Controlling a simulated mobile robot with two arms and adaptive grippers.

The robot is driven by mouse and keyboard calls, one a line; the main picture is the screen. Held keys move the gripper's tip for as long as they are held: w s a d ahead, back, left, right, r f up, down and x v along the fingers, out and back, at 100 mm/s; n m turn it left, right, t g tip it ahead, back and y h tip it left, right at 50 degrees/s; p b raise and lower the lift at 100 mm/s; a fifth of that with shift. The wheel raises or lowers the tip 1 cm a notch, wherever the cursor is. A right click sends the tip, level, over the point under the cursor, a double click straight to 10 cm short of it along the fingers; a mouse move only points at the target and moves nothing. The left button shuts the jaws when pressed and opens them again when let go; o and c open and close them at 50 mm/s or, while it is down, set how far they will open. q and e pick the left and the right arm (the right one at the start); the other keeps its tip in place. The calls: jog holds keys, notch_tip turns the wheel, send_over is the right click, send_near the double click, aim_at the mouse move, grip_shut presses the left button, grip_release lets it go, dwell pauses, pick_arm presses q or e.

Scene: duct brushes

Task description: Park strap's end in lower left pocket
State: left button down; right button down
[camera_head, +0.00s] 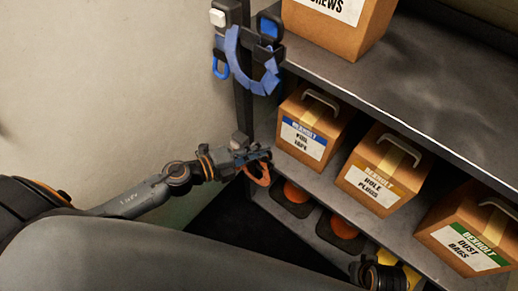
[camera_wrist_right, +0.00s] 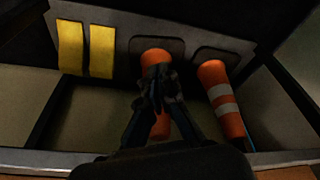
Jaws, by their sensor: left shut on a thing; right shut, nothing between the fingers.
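My left gripper (camera_head: 262,155) is shut at the post by the left end of the shelves. An orange curved band (camera_head: 258,174) hangs at its fingertips and looks like the held strap; the fingers hide the grip itself. A blue strap (camera_head: 241,68) hangs in a loop higher on the post, beside a blue clip (camera_head: 220,68). Which part is the lower left pocket I cannot tell; a grey block (camera_head: 239,138) sits on the post just above the left gripper. My right gripper (camera_wrist_right: 158,82) is shut and empty, in front of an orange cylinder (camera_wrist_right: 155,57) in the right wrist view.
Boxes labelled foil tape (camera_head: 308,130), hole plugs (camera_head: 380,178) and dust bags (camera_head: 465,240) stand on the middle shelf (camera_head: 335,185). Below are orange round pieces in dark square plates (camera_head: 290,206). The right wrist view shows a striped orange cone (camera_wrist_right: 222,98) and yellow strips (camera_wrist_right: 71,47).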

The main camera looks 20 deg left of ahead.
pick_arm(q)
jog(key=shift+f, duration=0.15)
pick_arm(e)
jog(key=shift+r, duration=0.5)
pick_arm(q)
jog(key=shift+f, duration=0.15)
pick_arm(e)
jog(key=shift+s+r, duration=0.1)
jog(key=shift+s, duration=0.1)
pick_arm(q)
jog(key=shift+f+b, duration=0.2)
jog(key=shift+b, duration=0.2)
pick_arm(e)
jog(key=shift+w+r, duration=0.25)
jog(key=shift+r, duration=0.45)
pick_arm(q)
jog(key=shift+f, duration=0.15)
pick_arm(e)
jog(key=shift+w+d+r, duration=0.1)
jog(key=shift+r, duration=0.35)
pick_arm(q)
jog(key=shift+f, duration=0.15)
pick_arm(e)
jog(key=shift+r, duration=0.4)
